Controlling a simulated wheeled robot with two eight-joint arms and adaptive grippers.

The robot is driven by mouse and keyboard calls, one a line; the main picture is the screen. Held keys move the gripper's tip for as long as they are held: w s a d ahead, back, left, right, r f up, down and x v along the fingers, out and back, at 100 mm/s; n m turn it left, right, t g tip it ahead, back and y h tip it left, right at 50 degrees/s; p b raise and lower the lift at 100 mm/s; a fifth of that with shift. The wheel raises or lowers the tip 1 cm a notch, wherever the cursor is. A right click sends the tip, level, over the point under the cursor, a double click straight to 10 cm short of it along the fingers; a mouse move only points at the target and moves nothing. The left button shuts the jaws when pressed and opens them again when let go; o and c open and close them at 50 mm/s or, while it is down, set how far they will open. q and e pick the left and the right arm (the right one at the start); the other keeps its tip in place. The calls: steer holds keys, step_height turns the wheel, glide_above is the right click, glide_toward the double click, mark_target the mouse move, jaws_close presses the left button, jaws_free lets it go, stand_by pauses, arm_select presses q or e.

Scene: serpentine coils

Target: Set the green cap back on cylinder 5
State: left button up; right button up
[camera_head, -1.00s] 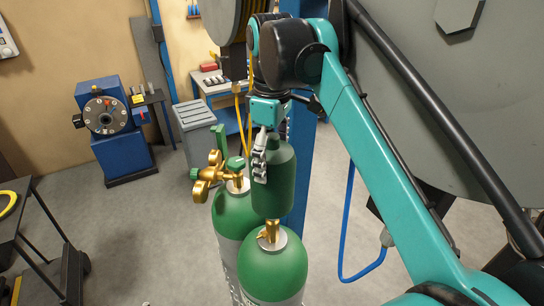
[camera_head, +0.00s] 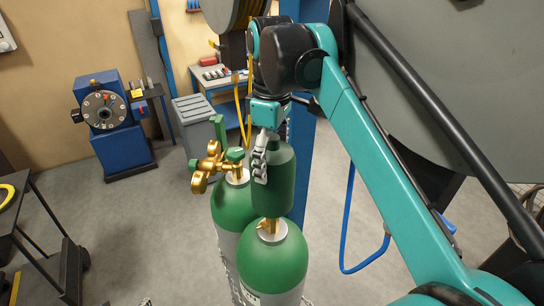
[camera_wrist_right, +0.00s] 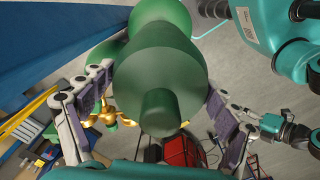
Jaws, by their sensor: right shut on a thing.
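The green cap (camera_head: 276,180) is a dark green, upright cup shape in the head view. My right gripper (camera_head: 262,157) is shut on its upper part. In the right wrist view the cap (camera_wrist_right: 157,60) sits between the two fingers (camera_wrist_right: 160,85), its narrow knob toward the camera. Below it stands a green-topped cylinder (camera_head: 272,262) with a brass valve (camera_head: 268,230). The cap's lower edge hides the valve's top; I cannot tell whether they touch. No number is readable on the cylinder.
A second green cylinder (camera_head: 233,205) stands close behind on the left, with a brass regulator (camera_head: 210,167). A blue post (camera_head: 301,180) rises behind the cap. A blue hose (camera_head: 347,225) hangs to the right. A dark table (camera_head: 28,225) is at left.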

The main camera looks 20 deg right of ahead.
steer(key=shift+f+b, duration=1.45)
steer(key=shift+f, duration=0.95)
steer(key=shift+f+b, duration=1.85)
steer(key=shift+f, duration=1.1)
steer(key=shift+a+f, duration=0.1)
steer(key=shift+f, duration=0.1)
steer(key=o, duration=1.6)
step_height(320, 180, up, 12)
